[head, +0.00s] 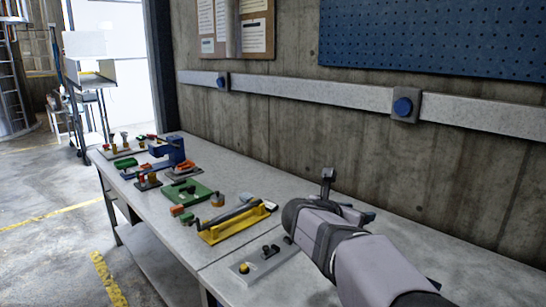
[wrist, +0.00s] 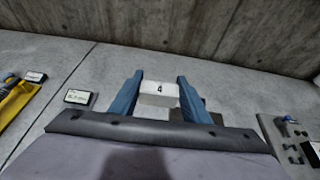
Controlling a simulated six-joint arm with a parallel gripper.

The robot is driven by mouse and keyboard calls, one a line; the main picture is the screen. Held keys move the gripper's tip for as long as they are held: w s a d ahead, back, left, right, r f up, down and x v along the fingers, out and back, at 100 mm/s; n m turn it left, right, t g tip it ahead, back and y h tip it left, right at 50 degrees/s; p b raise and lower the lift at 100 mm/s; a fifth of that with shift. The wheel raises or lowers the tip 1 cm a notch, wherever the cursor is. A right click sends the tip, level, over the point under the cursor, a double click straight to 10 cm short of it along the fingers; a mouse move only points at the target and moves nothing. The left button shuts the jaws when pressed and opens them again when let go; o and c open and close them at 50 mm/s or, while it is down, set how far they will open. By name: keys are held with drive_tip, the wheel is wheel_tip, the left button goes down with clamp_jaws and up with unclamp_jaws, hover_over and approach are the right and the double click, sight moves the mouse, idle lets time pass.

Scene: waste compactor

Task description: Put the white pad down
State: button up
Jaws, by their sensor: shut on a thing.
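The white pad (wrist: 158,93), a small block marked "4", sits between the two blue fingers of my gripper (wrist: 161,79) in the wrist view. The gripper is shut on it. A dark patch shows on the grey tabletop just right of the pad. I cannot tell whether the pad touches the table or hangs just above it. In the head view my gripper (head: 367,217) is mostly hidden behind my own arm, over the right part of the bench (head: 460,240). The pad is not seen there.
Left of the gripper lie a yellow fixture with a dark handle (head: 235,222), a green fixture (head: 187,192) and a grey plate with black knobs (head: 262,262). A small label card (wrist: 77,97) lies left of the pad. A concrete wall (head: 280,130) rises behind the bench.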

wheel_tip(320, 180, up, 7)
drive_tip(key=p, duration=0.5)
drive_tip(key=shift+f, duration=0.15)
drive_tip(key=s+d+f+m+g+h+b, duration=0.1)
drive_tip(key=s+d+f+b, duration=0.25)
drive_tip(key=d, duration=0.45)
drive_tip(key=s+d+f+m+g+h+b, duration=0.1)
drive_tip(key=s+d+f+m+b, duration=0.1)
drive_tip(key=d+f, duration=0.45)
drive_tip(key=s+d+f+m+g+h+b, duration=0.1)
drive_tip(key=s+d+f+g+b, duration=0.15)
drive_tip(key=d, duration=0.75)
drive_tip(key=w+a+f+n+t+y, duration=0.2)
drive_tip(key=w+a+f+n+t, duration=0.1)
drive_tip(key=a+f+t, duration=0.1)
wheel_tip(320, 180, down, 2)
drive_tip(key=shift+w+a+f+n+y+b, duration=0.1)
drive_tip(key=shift+w+a+n+y+b, duration=0.3)
drive_tip(key=shift+a, duration=0.3)
drive_tip(key=shift+f+b, duration=0.8)
drive_tip(key=shift+f, duration=4.1)
